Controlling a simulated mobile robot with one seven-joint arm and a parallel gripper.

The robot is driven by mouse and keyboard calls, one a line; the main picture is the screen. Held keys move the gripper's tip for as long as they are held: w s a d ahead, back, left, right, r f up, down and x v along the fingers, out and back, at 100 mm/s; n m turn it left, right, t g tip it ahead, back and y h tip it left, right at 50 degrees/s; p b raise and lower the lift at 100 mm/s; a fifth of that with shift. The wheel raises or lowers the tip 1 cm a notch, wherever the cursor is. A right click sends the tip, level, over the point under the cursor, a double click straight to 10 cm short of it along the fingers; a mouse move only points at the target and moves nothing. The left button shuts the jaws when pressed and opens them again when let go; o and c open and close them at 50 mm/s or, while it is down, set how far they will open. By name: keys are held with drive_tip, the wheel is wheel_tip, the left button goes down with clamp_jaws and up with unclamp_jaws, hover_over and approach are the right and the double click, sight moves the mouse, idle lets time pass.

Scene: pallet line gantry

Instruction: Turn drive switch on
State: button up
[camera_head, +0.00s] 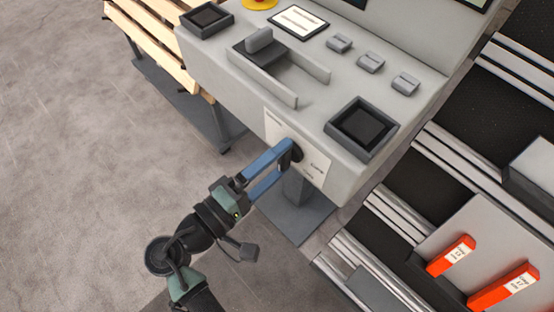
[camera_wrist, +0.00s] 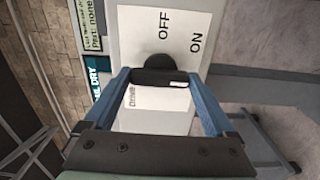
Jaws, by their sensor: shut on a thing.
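The drive switch is a black rotary knob (camera_wrist: 155,66) on a white plate (camera_wrist: 185,22) marked "Drive", "OFF" and "ON". In the head view the plate (camera_head: 316,168) is on the front face of the grey console, with the knob (camera_head: 298,151) partly behind my fingers. My gripper (camera_head: 287,158) reaches up to it from the lower left with its blue fingers. In the wrist view my gripper (camera_wrist: 158,80) is shut on the knob's bar, one fingertip at each end. A small white mark shows near the bar's right end.
The grey console (camera_head: 350,82) carries a lever in a slot, small grey switches and black trays. A wooden slatted pallet (camera_head: 160,45) is at the upper left. Conveyor rails (camera_head: 400,215) and orange labelled boxes (camera_head: 452,256) are at the right. Floor at the left is clear.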

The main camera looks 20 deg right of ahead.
drive_tip(key=o, duration=1.1)
drive_tip(key=shift+c, duration=0.2)
drive_tip(key=shift+a, duration=0.15)
drive_tip(key=v, duration=1.2)
drive_tip(key=shift+s+a+p, duration=0.2)
drive_tip(key=shift+a+p, duration=0.15)
drive_tip(key=shift+p, duration=0.1)
